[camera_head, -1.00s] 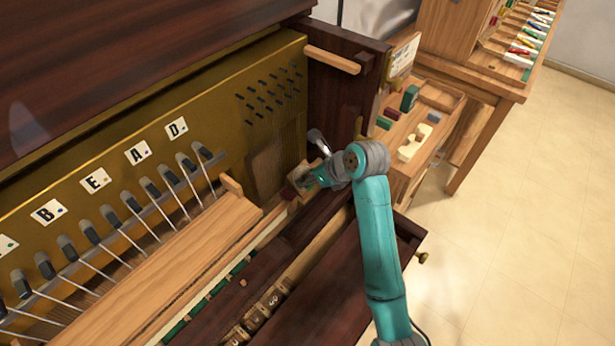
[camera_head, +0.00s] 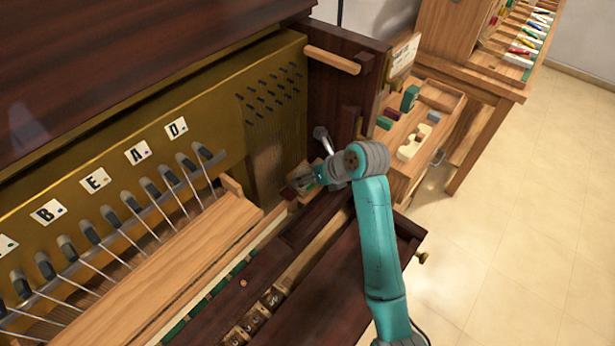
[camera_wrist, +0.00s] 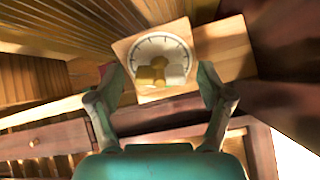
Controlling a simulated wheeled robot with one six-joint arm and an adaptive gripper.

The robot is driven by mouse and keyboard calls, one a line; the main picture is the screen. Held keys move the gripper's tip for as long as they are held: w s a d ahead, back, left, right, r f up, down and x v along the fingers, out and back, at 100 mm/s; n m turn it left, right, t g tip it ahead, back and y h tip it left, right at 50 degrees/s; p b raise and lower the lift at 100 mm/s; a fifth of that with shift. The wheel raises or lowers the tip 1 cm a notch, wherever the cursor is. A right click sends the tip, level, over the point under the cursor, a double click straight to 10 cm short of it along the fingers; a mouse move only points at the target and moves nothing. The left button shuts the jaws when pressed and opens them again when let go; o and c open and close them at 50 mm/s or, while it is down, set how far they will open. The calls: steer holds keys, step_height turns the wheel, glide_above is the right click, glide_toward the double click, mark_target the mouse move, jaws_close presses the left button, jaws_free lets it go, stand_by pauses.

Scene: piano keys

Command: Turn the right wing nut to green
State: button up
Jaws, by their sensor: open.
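The wing nut (camera_wrist: 158,77) shows in the wrist view as a brass-yellow and pale knob in front of a round white dial (camera_wrist: 160,45) with dark tick marks. The dial sits on a light wooden block (camera_wrist: 122,47). My gripper (camera_wrist: 158,88) is open, with one finger on each side of the wing nut. I cannot tell whether either finger touches it. A reddish patch shows by the left fingertip. I see no clear green mark on the dial. In the head view my gripper (camera_head: 318,178) is at the right end of the piano's inside, and the wing nut cannot be made out there.
The dark wooden side wall (camera_head: 345,95) of the piano stands close to my gripper. A long wooden rail (camera_head: 180,265) and a row of hammers lie to the left. A tray (camera_head: 455,115) with coloured blocks stands outside on the right.

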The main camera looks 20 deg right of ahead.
steer(key=shift+r, duration=0.1)
stand_by(0.3)
steer(key=v, duration=1.1)
stand_by(1.2)
steer(key=c, duration=0.8)
steer(key=shift+o, duration=0.2)
steer(key=shift+w+a+f+n, duration=0.3)
steer(key=shift+f+n, duration=0.3)
steer(key=shift+n, duration=2.4)
steer(key=shift+w+a+f+n, duration=0.2)
steer(key=shift+w+f+n, duration=0.35)
steer(key=shift+n, duration=2.45)
steer(key=shift+w+a+f+n, duration=0.25)
steer(key=shift+f+n, duration=0.4)
steer(key=shift+n, duration=2.35)
